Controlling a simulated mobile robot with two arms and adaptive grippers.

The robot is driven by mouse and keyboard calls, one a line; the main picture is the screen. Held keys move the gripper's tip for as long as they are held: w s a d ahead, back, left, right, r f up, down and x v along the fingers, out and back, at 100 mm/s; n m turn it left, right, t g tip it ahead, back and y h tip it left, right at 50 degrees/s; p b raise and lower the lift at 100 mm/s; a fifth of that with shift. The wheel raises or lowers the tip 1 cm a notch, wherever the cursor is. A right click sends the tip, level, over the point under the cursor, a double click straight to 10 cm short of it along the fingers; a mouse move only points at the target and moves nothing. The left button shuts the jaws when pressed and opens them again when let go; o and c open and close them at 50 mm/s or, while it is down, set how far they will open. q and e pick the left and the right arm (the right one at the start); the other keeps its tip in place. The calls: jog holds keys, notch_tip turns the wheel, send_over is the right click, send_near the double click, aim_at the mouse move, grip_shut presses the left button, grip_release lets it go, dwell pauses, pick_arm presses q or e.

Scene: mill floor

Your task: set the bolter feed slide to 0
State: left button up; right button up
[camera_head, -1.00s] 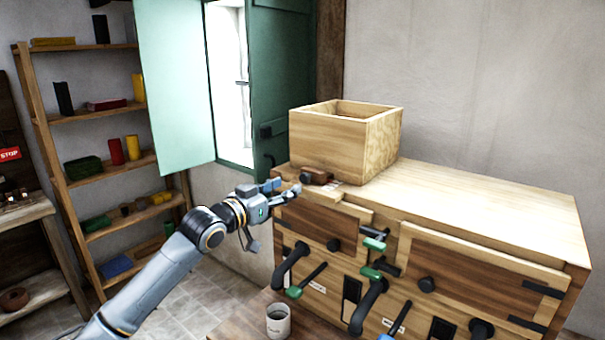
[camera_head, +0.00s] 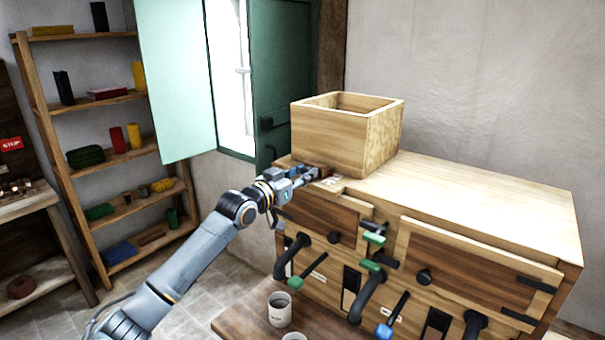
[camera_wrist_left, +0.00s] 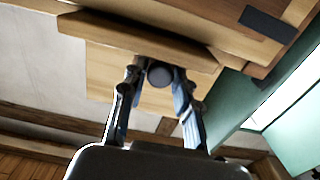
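The bolter (camera_head: 470,190) is a wooden cabinet with an open wooden hopper box (camera_head: 335,140) on its top left. A small brown block, seemingly the feed slide (camera_head: 327,172), sits at the foot of the hopper beside a pale marked plate (camera_head: 335,181). My left gripper (camera_head: 311,175) is at the block's left end and partly hides it. In the left wrist view, its two fingers (camera_wrist_left: 158,88) stand apart on either side of a dark round knob (camera_wrist_left: 160,74). I cannot tell whether they touch it. The scale reading is too small to read. My right gripper is not in view.
Levers with green handles (camera_head: 374,238) and a blue one (camera_head: 384,331) stick out from the cabinet front, below and right of my gripper. A grey mug (camera_head: 279,310) stands on a low wooden surface. A green shutter (camera_head: 283,75) is just behind the hopper.

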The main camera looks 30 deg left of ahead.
aim_at(311, 167)
pick_arm(q)
jog(key=c, duration=0.3)
grip_shut()
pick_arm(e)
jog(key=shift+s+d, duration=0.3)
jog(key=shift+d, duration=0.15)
pick_arm(q)
jog(key=shift+w+d+r+b, duration=0.15)
jog(key=shift+w+b, duration=0.15)
jog(key=shift+w, duration=1.25)
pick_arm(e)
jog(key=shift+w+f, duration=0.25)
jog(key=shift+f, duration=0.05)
pick_arm(q)
jog(key=shift+r, duration=0.1)
jog(key=o, duration=0.8)
grip_release()
jog(key=shift+o, duration=0.6)
jog(key=shift+w+f, duration=0.2)
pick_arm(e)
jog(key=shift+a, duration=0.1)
